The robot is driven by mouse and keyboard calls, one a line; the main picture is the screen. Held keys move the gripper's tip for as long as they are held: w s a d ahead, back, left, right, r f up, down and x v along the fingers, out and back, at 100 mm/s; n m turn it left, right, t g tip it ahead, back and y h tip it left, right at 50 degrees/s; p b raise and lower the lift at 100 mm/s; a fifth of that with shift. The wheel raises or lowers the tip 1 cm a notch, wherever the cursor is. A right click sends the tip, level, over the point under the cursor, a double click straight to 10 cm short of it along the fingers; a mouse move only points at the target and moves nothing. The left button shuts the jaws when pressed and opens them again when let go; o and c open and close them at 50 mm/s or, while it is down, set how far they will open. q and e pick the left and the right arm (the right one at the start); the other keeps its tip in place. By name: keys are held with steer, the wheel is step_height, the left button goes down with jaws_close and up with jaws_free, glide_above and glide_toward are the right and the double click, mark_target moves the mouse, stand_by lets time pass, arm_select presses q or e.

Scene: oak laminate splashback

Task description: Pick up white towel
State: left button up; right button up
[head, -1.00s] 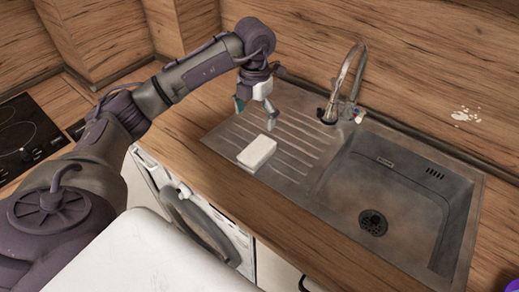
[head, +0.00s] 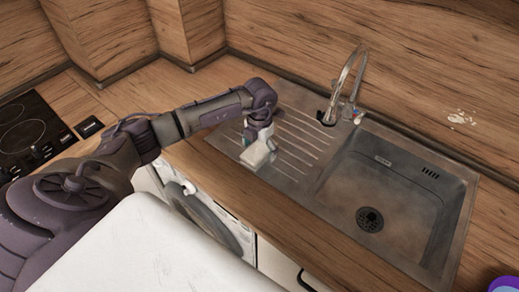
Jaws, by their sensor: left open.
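The white towel (head: 256,156) is a small folded pad lying on the ribbed drainboard, left of the sink bowl. My left gripper (head: 258,142) points down right over the towel, its fingers at the towel's back part and hiding some of it. The gripper is open; I cannot tell whether the fingers touch the towel. My right gripper is out of view.
The metal sink (head: 390,205) has its bowl to the right, with a tap (head: 346,88) behind. A stove (head: 28,130) is at the far left. A washing machine (head: 205,215) stands under the counter. The drainboard right of the towel is clear.

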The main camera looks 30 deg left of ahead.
mark_target(262, 149)
arm_select(q)
steer(key=c, duration=1.4)
steer(key=shift+r, duration=0.1)
steer(key=shift+w+r+b, duration=0.1)
steer(key=shift+r+b, duration=0.4)
steer(key=shift+r, duration=0.15)
steer(key=r, duration=0.1)
steer(key=r+b, duration=0.1)
steer(key=shift+d+r, duration=0.3)
steer(key=shift+r, duration=0.1)
steer(key=s+d+r+b, duration=0.1)
steer(key=d+r+b, duration=0.2)
steer(key=d+r, duration=0.3)
steer(key=d, duration=0.5)
steer(key=shift+r+b, duration=0.35)
steer(key=shift+r, duration=0.05)
